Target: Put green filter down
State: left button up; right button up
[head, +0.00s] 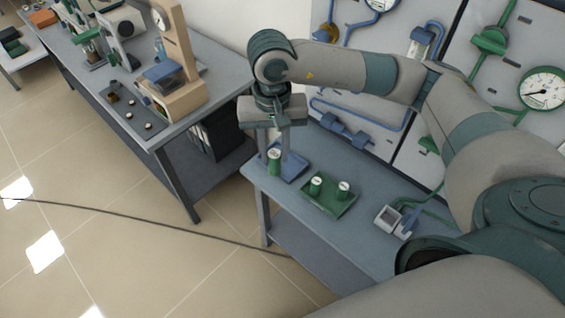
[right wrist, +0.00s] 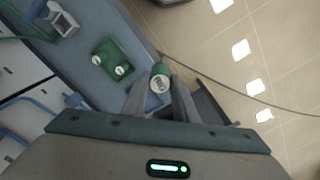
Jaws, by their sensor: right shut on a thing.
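My right gripper (head: 280,160) points down at the near left end of the bench and is shut on a green filter (head: 274,161), a small cylinder with a pale top. In the right wrist view the filter (right wrist: 160,76) sits between the two fingertips (right wrist: 161,88). A blue tray (head: 294,171) lies under and beside the gripper; part of it is hidden by the fingers. I cannot tell whether the filter touches the tray. Two more green filters (head: 316,186) (head: 343,190) stand upright in a green tray (head: 327,207). My left gripper is out of view.
The bench (head: 365,232) carries a small device with a pale top (head: 388,218) to the right. A wall panel with blue and green pipes and gauges (head: 541,88) rises behind. Another table (head: 200,112) with instruments stands left. A cable (head: 130,216) crosses the floor.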

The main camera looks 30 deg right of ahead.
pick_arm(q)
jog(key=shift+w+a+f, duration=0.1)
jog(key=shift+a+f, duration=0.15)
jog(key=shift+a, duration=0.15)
pick_arm(e)
jog(key=w+d+f+m, duration=0.4)
jog(key=d+f+m, duration=0.3)
jog(key=m, duration=0.8)
jog(key=w+d+f+m, duration=0.3)
jog(key=d+f+m, duration=0.4)
jog(key=m, duration=0.8)
jog(key=d, duration=0.3)
jog(key=shift+w+d, duration=0.25)
jog(key=shift+w, duration=0.15)
